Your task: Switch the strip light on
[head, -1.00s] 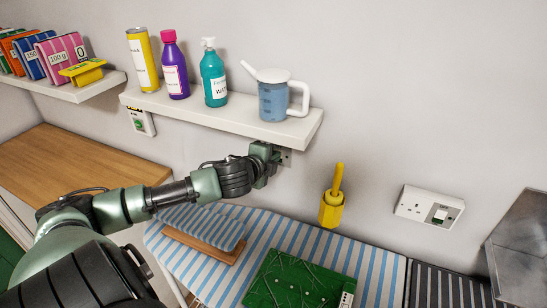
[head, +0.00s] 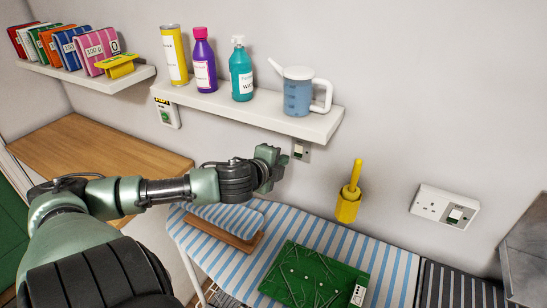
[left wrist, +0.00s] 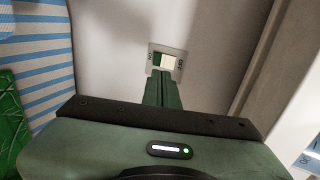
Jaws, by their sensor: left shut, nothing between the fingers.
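A small wall switch (head: 301,149) with a grey plate sits just below the shelf. It also shows in the left wrist view (left wrist: 180,64), with a pale rocker and a dark green part beside it; its lettering is too small to read. My left gripper (head: 271,160) is shut and empty, just left of the switch and apart from it in the head view. In the left wrist view the shut fingers (left wrist: 160,78) point at the switch and cover its lower edge. No strip light is in view. My right gripper is not in view.
The white shelf (head: 230,108) above holds bottles and a jug (head: 298,95). A striped ironing board (head: 225,262) with a green board (head: 315,275) lies below.

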